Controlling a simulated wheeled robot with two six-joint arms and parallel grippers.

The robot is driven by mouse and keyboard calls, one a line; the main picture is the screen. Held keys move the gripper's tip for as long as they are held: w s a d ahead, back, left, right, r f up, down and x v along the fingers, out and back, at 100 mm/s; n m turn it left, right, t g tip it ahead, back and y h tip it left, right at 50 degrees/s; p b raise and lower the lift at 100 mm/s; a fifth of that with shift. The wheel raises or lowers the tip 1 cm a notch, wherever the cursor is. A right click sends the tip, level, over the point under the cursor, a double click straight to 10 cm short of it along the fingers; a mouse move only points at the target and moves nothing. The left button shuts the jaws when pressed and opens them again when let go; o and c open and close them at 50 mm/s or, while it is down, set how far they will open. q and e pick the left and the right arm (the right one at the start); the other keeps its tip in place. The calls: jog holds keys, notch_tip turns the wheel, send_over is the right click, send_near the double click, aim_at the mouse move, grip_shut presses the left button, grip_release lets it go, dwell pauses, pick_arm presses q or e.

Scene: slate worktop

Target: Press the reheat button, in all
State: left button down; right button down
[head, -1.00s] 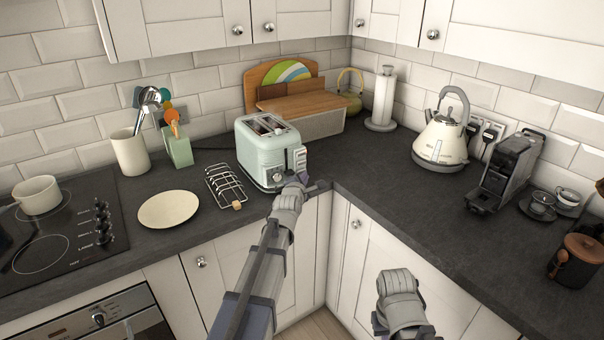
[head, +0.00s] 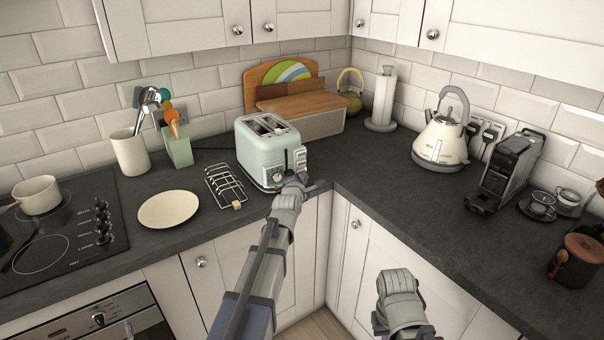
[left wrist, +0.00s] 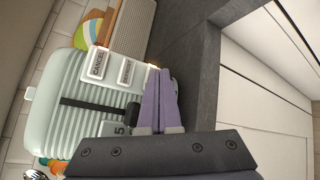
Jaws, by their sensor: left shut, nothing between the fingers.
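The mint-green toaster (head: 266,150) stands on the worktop, its control end facing right. In the left wrist view the toaster (left wrist: 75,95) shows a white button marked CANCEL (left wrist: 97,62) and a second white button (left wrist: 126,71) whose label I cannot read surely. My left gripper (head: 308,182) is at the toaster's control end. In the left wrist view its purple fingers (left wrist: 156,75) are shut and empty, tips just right of the second button. A small orange glow shows at the tips. They hide what lies behind them, and I cannot tell whether they touch.
A toast rack (head: 225,186) and a cream plate (head: 168,209) lie left of the toaster. A bread bin (head: 318,124) stands behind it. A kettle (head: 440,140) and coffee machine (head: 508,170) stand right. The worktop between toaster and kettle is clear.

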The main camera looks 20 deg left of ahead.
pick_arm(q)
jog(key=shift+s+d, duration=0.4)
jog(key=shift+d, duration=0.1)
jog(key=s+d, duration=0.3)
jog(key=shift+s+d, duration=0.1)
jog(key=shift+d, duration=0.3)
dwell(0.7)
